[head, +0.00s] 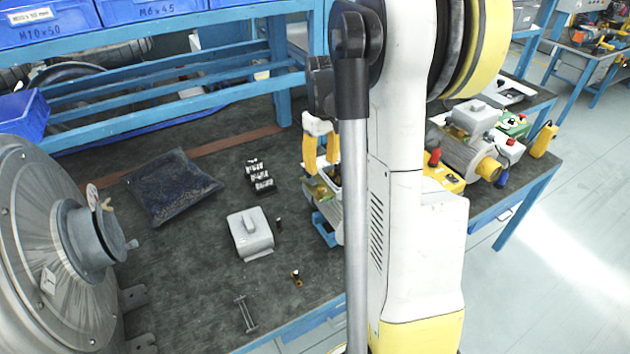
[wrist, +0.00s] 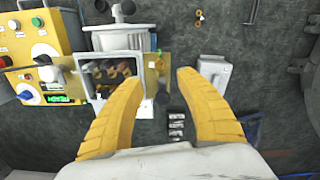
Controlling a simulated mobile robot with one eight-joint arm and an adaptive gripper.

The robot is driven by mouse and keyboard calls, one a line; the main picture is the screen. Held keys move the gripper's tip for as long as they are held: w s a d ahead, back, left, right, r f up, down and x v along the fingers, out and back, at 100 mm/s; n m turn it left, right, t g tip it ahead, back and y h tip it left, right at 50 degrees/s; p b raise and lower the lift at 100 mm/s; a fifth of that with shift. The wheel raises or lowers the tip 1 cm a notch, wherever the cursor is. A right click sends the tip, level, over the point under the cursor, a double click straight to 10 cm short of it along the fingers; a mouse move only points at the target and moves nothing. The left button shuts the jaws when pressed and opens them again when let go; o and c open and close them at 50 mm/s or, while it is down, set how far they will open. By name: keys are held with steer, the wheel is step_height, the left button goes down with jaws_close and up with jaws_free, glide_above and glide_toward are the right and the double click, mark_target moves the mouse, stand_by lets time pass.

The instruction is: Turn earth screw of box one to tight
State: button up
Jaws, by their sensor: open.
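An open grey terminal box (wrist: 98,68) on a finned motor (wrist: 122,38) shows in the wrist view, with brass-coloured and dark terminals inside. I take it as box one, but no label is readable. In the head view the box (head: 322,190) is partly hidden behind my arm. A yellowish plate (wrist: 151,76) stands at its right side, with small dark parts by it. I cannot make out which is the earth screw. My gripper (head: 321,166) points down over the box, fingers apart and empty. In the wrist view my gripper (wrist: 158,82) has its left finger overlapping the box's edge.
A grey cover (head: 250,233) lies on the bench, with small dark-and-brass parts near it. A black block set (head: 260,175) and a dark bag (head: 172,187) lie farther left. A large round housing (head: 50,250) fills the left. A yellow control box (wrist: 35,50) stands beside the motor.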

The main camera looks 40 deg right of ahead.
mark_target(321, 187)
step_height(321, 187, down, 9)
steer(key=shift+r+b, duration=0.1)
steer(key=shift+b, duration=0.8)
jaws_close()
